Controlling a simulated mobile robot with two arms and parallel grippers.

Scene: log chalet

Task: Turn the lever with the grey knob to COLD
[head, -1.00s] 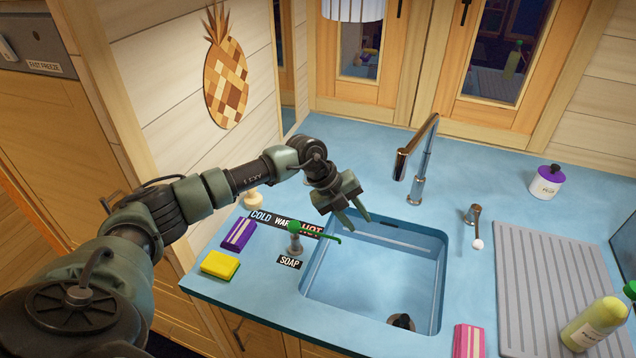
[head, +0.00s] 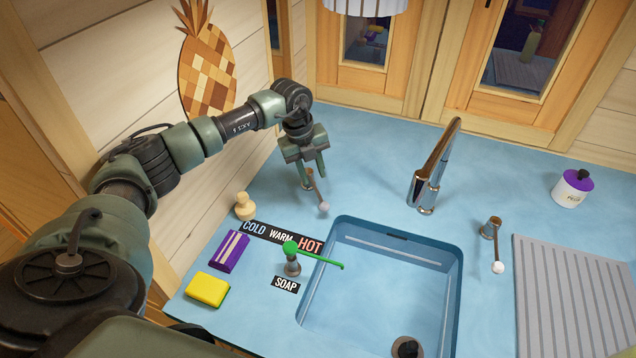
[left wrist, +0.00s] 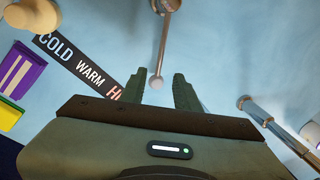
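The lever with the grey knob stands on the blue counter behind the sink's left corner. Its grey knob (head: 323,208) points toward the front, nearest the HOT end of the COLD-WARM-HOT label (head: 282,236). My left gripper (head: 314,182) is open above the lever and partly hides it and its base. In the left wrist view the lever's rod (left wrist: 165,42) comes down from the top edge. The knob appears between the two spread fingertips (left wrist: 157,86), with gaps on both sides. The label also shows there (left wrist: 88,73). My right gripper is out of view.
The chrome faucet (head: 432,170) rises behind the sink (head: 453,275). A second lever with a white knob (head: 498,267) stands right of it. A green-topped soap dispenser (head: 292,260), purple sponge (head: 230,251), yellow sponge (head: 207,289) and wooden peg (head: 244,206) are at left.

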